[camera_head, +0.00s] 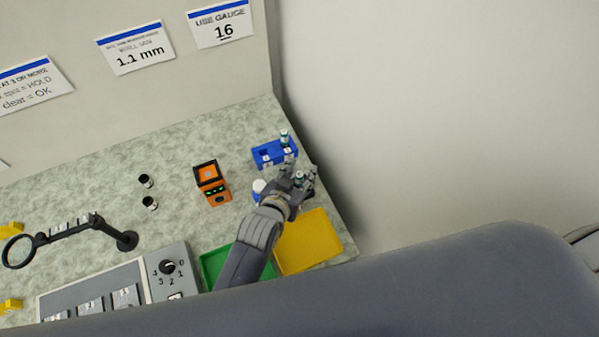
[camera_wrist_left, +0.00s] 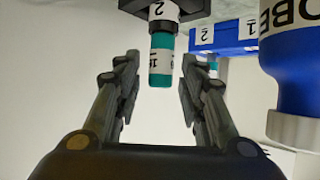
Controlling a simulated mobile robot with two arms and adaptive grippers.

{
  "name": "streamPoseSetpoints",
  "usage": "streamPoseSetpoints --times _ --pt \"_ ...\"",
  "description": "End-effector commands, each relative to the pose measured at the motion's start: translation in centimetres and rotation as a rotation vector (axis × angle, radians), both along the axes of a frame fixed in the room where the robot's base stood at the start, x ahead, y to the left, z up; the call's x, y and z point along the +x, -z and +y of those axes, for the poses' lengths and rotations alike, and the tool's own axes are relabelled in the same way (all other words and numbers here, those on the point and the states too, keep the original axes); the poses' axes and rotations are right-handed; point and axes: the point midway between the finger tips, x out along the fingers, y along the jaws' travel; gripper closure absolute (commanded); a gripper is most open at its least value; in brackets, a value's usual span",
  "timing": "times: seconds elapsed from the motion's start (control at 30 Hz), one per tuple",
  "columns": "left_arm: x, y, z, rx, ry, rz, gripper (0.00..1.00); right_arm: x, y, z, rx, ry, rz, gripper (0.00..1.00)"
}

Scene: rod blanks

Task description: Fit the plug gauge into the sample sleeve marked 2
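The plug gauge (camera_wrist_left: 160,62) is a teal cylinder with a white band that seems to read 16. In the wrist view it stands between the fingers of my left gripper (camera_wrist_left: 160,72), with gaps on both sides. Beyond it are a black collar and a white part with a mark like 2; I cannot tell if this is the sample sleeve. In the head view my left gripper (camera_head: 298,175) is over the bench's right side, around the teal top. Two small black-and-white cylinders (camera_head: 146,181) (camera_head: 150,203) stand farther left, their markings unreadable. My right gripper is out of view.
A blue rack (camera_head: 262,158) marked 1 and 2 holds an upright teal-topped piece (camera_head: 285,139). A blue-and-white bottle (camera_wrist_left: 292,85) stands close to my gripper. A yellow tray (camera_head: 318,240), green tray (camera_head: 212,262) and orange device (camera_head: 207,173) are nearby.

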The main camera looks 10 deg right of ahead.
Motion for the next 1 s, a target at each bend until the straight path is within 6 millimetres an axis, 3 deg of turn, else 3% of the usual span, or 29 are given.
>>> streamPoseSetpoints --times 0.27,0.8,1.0 --pt "-0.6 -0.8 0.4 0.001 0.0 0.001 0.63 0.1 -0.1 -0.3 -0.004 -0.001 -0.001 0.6" --pt "-6.7 -4.9 4.6 0.0 0.001 0.001 0.63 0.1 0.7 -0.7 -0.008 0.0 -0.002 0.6" --pt "-8.2 -5.9 5.6 0.0 0.001 0.0 0.63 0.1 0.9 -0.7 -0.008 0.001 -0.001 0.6"
